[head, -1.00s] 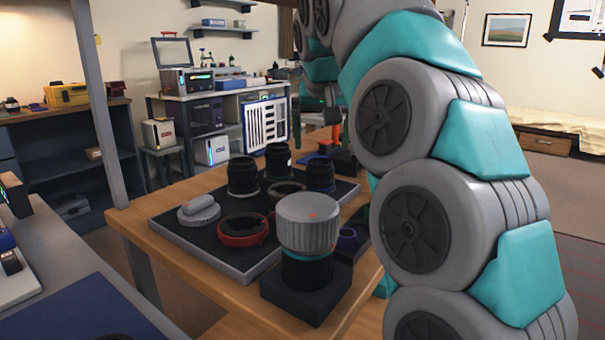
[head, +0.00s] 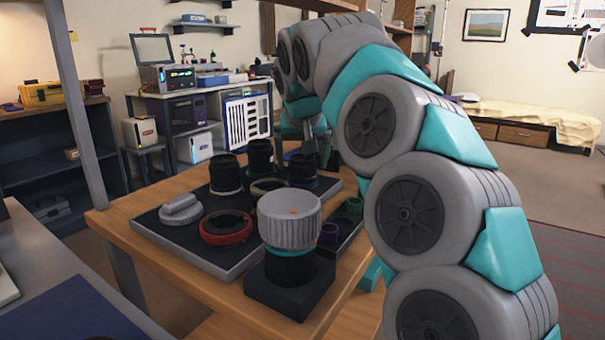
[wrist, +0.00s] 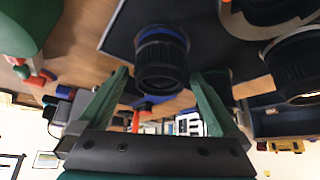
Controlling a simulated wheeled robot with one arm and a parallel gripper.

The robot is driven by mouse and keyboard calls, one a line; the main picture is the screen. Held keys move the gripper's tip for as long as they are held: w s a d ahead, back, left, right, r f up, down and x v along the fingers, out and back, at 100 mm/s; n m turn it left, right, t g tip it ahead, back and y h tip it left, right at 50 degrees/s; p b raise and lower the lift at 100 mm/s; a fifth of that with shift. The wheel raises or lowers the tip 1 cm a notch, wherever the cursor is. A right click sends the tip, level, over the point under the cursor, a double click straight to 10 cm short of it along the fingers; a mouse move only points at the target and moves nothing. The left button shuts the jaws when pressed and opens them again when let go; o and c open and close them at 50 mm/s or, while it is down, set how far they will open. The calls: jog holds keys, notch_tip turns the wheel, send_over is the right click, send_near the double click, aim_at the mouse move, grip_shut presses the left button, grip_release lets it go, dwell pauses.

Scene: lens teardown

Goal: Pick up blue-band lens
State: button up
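The blue-band lens is a black ribbed lens with a blue ring. In the wrist view the blue-band lens (wrist: 162,62) stands on the dark tray, between and beyond the tips of my gripper (wrist: 160,78). The green fingers are spread wide, with nothing held; I cannot tell whether they touch the lens. In the head view the blue-band lens (head: 303,171) stands at the tray's far right, its band hard to make out. My gripper (head: 322,148) is low just behind it, partly hidden by my arm.
Two black lenses (head: 226,176) (head: 261,158) stand left of it on the tray (head: 190,249). A grey ribbed cylinder (head: 290,218) stands in front.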

jog(key=c, duration=1.5)
grip_shut()
jog(key=shift+r, duration=0.2)
